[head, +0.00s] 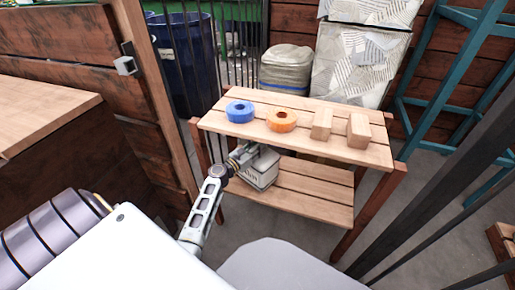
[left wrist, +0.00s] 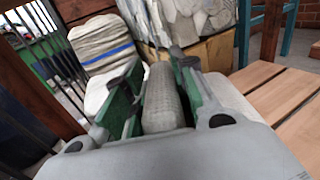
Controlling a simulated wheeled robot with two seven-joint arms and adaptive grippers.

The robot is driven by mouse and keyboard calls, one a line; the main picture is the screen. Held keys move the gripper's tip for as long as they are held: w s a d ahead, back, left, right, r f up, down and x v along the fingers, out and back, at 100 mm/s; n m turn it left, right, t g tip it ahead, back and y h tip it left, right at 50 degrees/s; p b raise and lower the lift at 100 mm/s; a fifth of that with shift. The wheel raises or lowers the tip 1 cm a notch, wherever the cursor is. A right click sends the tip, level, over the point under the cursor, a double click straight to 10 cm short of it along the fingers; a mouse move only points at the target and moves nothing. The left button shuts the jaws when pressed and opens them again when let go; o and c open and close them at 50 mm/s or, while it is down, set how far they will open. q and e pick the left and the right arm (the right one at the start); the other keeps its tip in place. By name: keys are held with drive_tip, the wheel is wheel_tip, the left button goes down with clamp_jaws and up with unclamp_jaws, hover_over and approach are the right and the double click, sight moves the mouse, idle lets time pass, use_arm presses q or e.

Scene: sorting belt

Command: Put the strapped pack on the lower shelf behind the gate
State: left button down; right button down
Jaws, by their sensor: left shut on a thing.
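The strapped pack (head: 264,172) is a pale grey-white block with dark print, under the upper board at the left part of the lower shelf (head: 310,200). I cannot tell whether it rests on the boards or hangs just above them. My left gripper (head: 242,157) reaches in from the left at the pack's top. In the left wrist view, its green-padded fingers (left wrist: 155,95) are shut on the pack's grey textured strap (left wrist: 160,98), with the pale pack body (left wrist: 228,92) below. My right gripper is not in view.
The upper shelf (head: 225,123) carries a blue ring (head: 240,111), an orange ring (head: 281,119) and two wooden blocks (head: 322,123). Dark gate bars (head: 440,170) stand at the right, with more bars (head: 204,60) behind at the left. A wooden post (head: 150,90) stands left of my arm. The lower shelf's right part is clear.

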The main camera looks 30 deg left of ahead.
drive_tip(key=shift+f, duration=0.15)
use_arm(q)
drive_tip(key=c, duration=1.2)
unclamp_jaws()
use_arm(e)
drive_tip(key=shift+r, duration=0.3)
use_arm(q)
drive_tip(key=shift+o, duration=0.2)
drive_tip(key=shift+s+a, duration=0.1)
drive_tip(key=shift+s, duration=0.5)
drive_tip(key=s+a+p, duration=0.1)
drive_tip(key=s, duration=0.9)
drive_tip(key=shift+s+a+p, duration=0.35)
drive_tip(key=shift+p, duration=0.05)
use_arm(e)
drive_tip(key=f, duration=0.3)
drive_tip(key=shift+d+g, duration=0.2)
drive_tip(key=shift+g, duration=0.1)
